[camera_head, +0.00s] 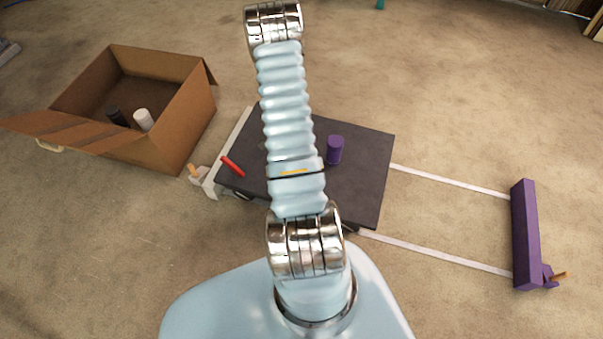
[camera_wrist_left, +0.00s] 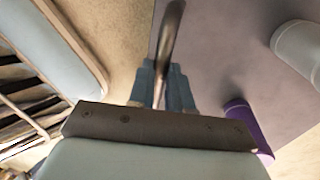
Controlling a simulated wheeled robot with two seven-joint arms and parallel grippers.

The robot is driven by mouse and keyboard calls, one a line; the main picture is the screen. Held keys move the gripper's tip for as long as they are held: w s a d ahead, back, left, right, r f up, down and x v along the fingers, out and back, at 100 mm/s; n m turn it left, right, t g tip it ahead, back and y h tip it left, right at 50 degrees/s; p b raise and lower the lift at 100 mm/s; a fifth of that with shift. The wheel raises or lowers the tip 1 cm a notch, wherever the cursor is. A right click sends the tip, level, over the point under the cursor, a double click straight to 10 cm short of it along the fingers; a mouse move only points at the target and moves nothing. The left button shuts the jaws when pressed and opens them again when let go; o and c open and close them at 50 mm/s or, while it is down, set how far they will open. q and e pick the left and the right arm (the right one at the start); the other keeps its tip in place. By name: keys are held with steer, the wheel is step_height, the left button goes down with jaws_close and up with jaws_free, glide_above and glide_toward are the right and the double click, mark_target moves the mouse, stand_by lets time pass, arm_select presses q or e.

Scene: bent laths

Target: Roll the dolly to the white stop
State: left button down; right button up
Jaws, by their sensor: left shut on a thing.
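The dolly (camera_head: 365,170) is a flat dark platform on the floor at the left end of two pale rails. The white stop (camera_head: 210,182) lies along its left edge. They look close together, but I cannot tell whether they touch. A purple cylinder (camera_head: 335,150) and a red bar (camera_head: 232,166) are on the dolly; the purple cylinder also shows in the left wrist view (camera_wrist_left: 243,118). My left gripper (camera_wrist_left: 162,85) is shut on a curved metallic handle (camera_wrist_left: 172,32) at the edge of the dolly's top. The gripper is hidden in the head view.
A purple stop (camera_head: 525,235) stands at the right end of the rails (camera_head: 450,182), with clear rail before it. An open cardboard box (camera_head: 190,115) at the left holds a black cylinder (camera_head: 117,117) and a white one (camera_head: 144,120). My arm hides the middle of the dolly.

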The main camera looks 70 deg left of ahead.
arm_select(q)
steer(key=shift+s+a, duration=0.15)
steer(key=shift+s, duration=0.15)
steer(key=c, duration=1.1)
jaws_free()
steer(key=shift+o, duration=0.2)
steer(key=shift+w, duration=0.1)
step_height(320, 180, up, 14)
steer(key=w+a+p, duration=0.1)
steer(key=a+p, duration=0.1)
steer(key=shift+w+f, duration=0.2)
steer(key=shift+w, duration=0.15)
